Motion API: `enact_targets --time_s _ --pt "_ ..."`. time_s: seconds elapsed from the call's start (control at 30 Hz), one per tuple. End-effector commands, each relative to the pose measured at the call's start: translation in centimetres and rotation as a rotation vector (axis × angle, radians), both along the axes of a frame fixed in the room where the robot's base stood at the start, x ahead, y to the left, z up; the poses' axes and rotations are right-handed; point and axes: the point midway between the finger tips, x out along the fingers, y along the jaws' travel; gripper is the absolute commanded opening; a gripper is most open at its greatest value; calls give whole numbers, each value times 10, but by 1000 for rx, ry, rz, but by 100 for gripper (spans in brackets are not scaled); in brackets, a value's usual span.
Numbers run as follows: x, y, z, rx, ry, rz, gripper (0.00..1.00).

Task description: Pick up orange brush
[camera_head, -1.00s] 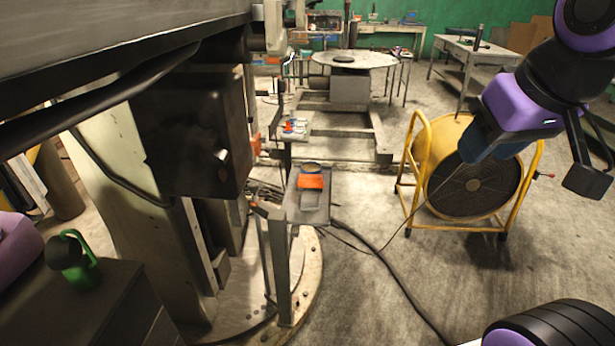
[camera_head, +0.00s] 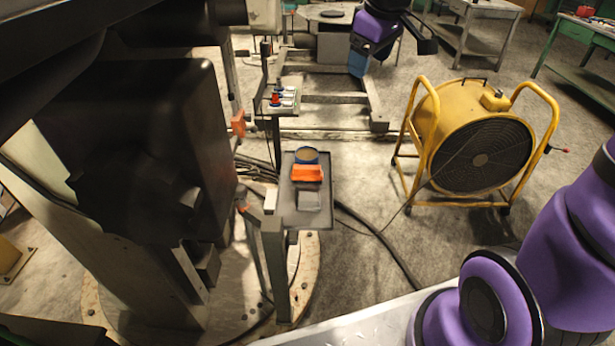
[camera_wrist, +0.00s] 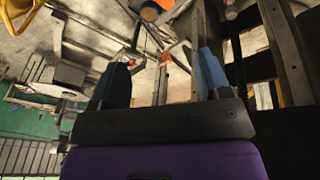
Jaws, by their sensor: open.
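The orange brush (camera_head: 307,173) lies on a small grey tray stand (camera_head: 318,218) in the middle of the head view. It sits between a round blue-rimmed tin (camera_head: 307,156) behind it and a grey block (camera_head: 309,200) in front. My gripper (camera_head: 358,66) is up beyond the tray, to its right, well apart from the brush, with a blue fingertip showing. In the wrist view my gripper (camera_wrist: 163,72) has its two blue fingers spread with nothing between them. A bit of orange at that view's top edge may be the brush, but I cannot tell.
A black machine housing (camera_head: 140,150) stands close on the tray's left. A yellow wheeled fan (camera_head: 437,115) stands to the right. A panel with red and blue buttons (camera_head: 283,99) is behind the tray. A dark cable (camera_head: 380,237) crosses the open floor.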

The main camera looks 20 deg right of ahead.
Motion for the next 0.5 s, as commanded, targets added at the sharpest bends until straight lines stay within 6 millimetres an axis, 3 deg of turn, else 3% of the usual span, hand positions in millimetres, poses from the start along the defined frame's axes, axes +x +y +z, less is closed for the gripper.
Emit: enact_targets --time_s 0.2,0.5 --pt "67 3 -51 -1 49 157 70" --pt "145 7 -140 34 87 364 70"
